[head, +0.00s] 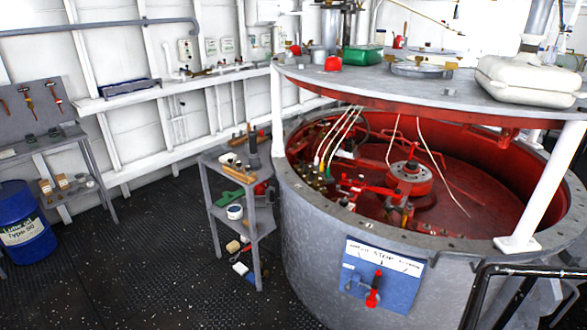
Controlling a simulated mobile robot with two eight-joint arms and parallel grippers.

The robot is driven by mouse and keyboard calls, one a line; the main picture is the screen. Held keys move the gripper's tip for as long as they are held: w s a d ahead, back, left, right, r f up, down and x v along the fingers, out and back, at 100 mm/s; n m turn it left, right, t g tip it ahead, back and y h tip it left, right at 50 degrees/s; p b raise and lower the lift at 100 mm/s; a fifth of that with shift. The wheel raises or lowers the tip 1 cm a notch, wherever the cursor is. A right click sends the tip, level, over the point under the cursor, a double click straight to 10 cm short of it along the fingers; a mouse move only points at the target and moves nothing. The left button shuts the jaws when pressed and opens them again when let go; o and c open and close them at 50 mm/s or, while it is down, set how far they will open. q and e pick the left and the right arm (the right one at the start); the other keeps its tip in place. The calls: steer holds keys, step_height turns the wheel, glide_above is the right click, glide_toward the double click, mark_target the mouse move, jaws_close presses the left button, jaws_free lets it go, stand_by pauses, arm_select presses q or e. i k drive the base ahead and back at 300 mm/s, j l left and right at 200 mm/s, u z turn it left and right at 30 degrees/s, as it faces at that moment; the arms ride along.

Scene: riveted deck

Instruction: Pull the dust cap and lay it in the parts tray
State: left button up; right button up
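Neither of my grippers shows in the head view. I cannot pick out the dust cap for sure; a small red cap-like piece (333,64) sits on the grey round top plate (300,75). I cannot identify the parts tray for sure either. A shallow round grey metal piece (420,70) lies on the same top plate, and a long dark blue tray-like thing (127,88) lies on the wall ledge at the left.
A large round grey housing (310,235) with a red interior fills the right. A blue lever panel (382,275) is on its front. A small grey shelf cart (262,222) holds loose items. A blue drum (25,215) stands left. Dark deck between is clear.

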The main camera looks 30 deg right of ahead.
mark_target(217, 153)
steer(key=i+j, duration=0.1)
steer(key=i, duration=0.4)
steer(key=i+z, duration=0.1)
steer(key=i, duration=0.35)
steer(key=i+j, duration=0.2)
steer(key=i, duration=0.3)
steer(key=i+l+z, duration=0.1)
steer(key=i+l, duration=0.9)
steer(key=l, duration=0.15)
steer(key=i+l, duration=0.15)
steer(key=l, duration=0.15)
